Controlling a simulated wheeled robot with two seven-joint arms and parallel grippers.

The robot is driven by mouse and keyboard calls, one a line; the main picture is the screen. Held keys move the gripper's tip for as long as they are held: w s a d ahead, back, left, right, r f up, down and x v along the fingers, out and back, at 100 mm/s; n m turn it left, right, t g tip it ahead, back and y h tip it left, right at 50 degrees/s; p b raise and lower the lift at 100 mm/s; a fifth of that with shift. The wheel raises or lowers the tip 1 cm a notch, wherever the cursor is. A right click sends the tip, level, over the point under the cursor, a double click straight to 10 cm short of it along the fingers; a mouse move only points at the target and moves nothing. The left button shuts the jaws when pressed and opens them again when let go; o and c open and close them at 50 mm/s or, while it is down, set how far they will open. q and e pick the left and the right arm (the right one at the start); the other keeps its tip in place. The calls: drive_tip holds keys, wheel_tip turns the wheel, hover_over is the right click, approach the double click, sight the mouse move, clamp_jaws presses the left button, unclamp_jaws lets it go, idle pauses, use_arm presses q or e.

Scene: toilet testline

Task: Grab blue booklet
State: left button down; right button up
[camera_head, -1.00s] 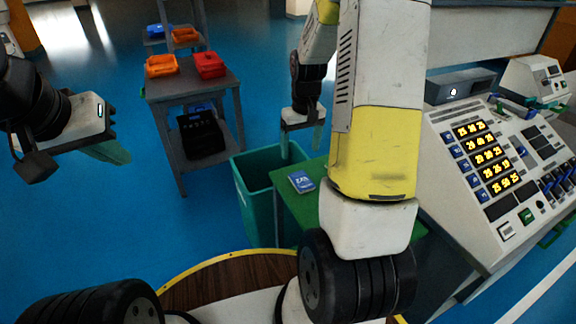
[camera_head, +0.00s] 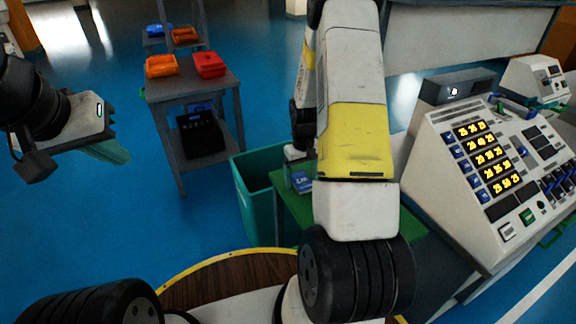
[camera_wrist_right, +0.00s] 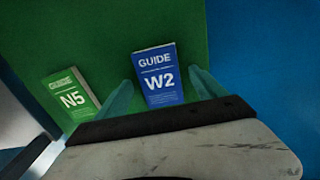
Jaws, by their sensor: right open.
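The blue booklet (camera_head: 302,183), marked "GUIDE W2", lies flat on the green tabletop (camera_head: 290,204); it also shows in the right wrist view (camera_wrist_right: 158,76). My right gripper (camera_wrist_right: 161,90) is open, with one teal finger on each side of the blue booklet's lower part. Whether the fingers touch it, I cannot tell. In the head view my right gripper (camera_head: 298,166) is over the booklet and partly hides it. My left gripper (camera_head: 108,150) hangs far left, away from the table, with nothing visible in it; its finger gap is unclear.
A green booklet (camera_wrist_right: 71,98) marked "N5" lies left of the blue one in the wrist view. A teal bin (camera_head: 253,205) stands beside the green table. A control console (camera_head: 470,185) stands at right. A grey shelf (camera_head: 190,88) with orange and red containers stands behind.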

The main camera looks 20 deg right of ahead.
drive_tip(key=shift+c, duration=0.2)
drive_tip(key=c, duration=1.4)
drive_tip(key=shift+r, duration=0.1)
drive_tip(key=shift+c, duration=0.2)
